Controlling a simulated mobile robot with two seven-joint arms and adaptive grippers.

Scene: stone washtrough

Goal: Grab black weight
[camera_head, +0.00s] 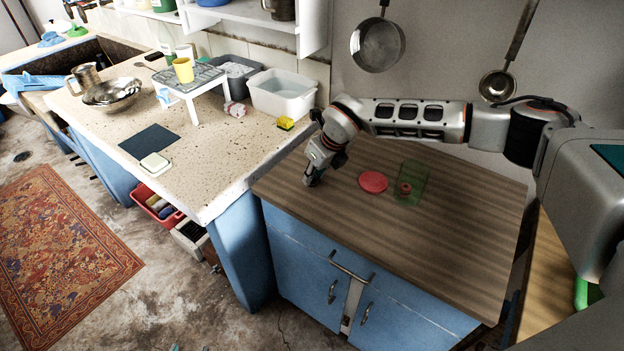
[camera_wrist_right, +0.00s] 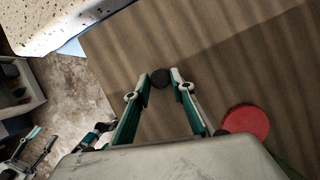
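The black weight (camera_wrist_right: 160,78) is a small dark round piece on the brown wooden worktop. In the right wrist view it sits between the fingertips of my right gripper (camera_wrist_right: 161,80). The fingers stand apart on either side of it, with only a narrow gap at most; firm contact cannot be made out. In the head view my right gripper (camera_head: 315,178) points down at the worktop's left part and mostly hides the weight. My left gripper (camera_wrist_right: 43,147) shows small at the lower left of the right wrist view, low over the floor, its fingers apart and empty.
A red disc (camera_head: 373,181) lies right of my right gripper on the worktop (camera_head: 450,235). Beside it is a transparent green box (camera_head: 411,183) with a reddish object inside. The speckled stone counter (camera_head: 215,150) on the left holds a yellow sponge (camera_head: 285,123) and a white tub (camera_head: 283,97).

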